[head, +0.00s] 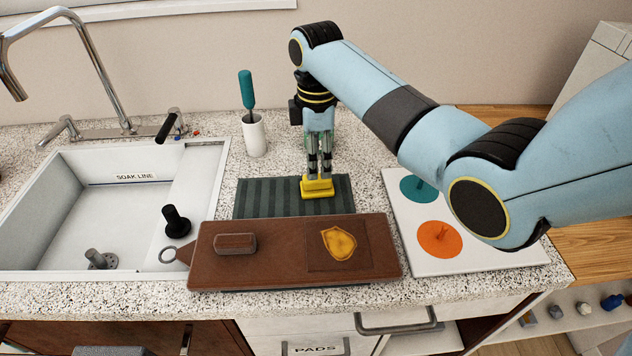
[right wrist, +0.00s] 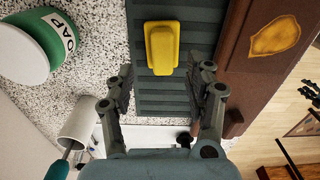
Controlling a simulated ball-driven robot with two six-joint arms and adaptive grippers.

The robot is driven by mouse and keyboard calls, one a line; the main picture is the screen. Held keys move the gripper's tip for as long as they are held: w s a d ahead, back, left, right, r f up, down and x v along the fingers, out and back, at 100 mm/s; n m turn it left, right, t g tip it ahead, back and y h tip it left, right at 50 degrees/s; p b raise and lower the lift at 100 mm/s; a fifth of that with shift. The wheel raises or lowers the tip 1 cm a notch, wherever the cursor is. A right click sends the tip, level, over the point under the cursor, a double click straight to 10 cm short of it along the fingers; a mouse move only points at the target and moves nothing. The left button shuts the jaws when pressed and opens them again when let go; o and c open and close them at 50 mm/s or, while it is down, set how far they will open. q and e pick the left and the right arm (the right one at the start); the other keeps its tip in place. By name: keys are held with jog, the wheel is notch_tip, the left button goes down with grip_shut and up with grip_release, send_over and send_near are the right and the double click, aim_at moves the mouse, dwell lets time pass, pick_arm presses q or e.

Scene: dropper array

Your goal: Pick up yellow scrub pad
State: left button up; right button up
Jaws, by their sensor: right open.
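The yellow scrub pad (head: 317,187) lies on a dark ribbed mat (head: 265,198) on the speckled counter. It also shows in the right wrist view (right wrist: 162,48), with a raised narrower block on top. My right gripper (head: 320,174) points down just over the pad in the head view. In the right wrist view its open fingers (right wrist: 168,85) stand on either side of the mat, short of the pad, with nothing between them. The pad's far side is partly covered by the fingertips in the head view. My left gripper is not in view.
A brown board (head: 290,272) with a brown block (head: 235,243) and yellow shield-shaped patch lies in front of the mat. A white cup (head: 254,135) with a teal brush stands behind left. A sink (head: 60,200) is left, a white board (head: 470,262) right. A soap container (right wrist: 48,35) is near.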

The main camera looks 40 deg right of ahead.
aim_at(317, 184)
jog(key=shift+f, duration=0.4)
jog(key=f, duration=0.3)
jog(key=shift+s+f+p, duration=0.25)
jog(key=shift+f+p, duration=0.1)
jog(key=shift+p, duration=0.05)
jog(key=shift+w+f, duration=0.1)
jog(key=shift+f, duration=0.35)
jog(key=c, duration=0.5)
grip_shut()
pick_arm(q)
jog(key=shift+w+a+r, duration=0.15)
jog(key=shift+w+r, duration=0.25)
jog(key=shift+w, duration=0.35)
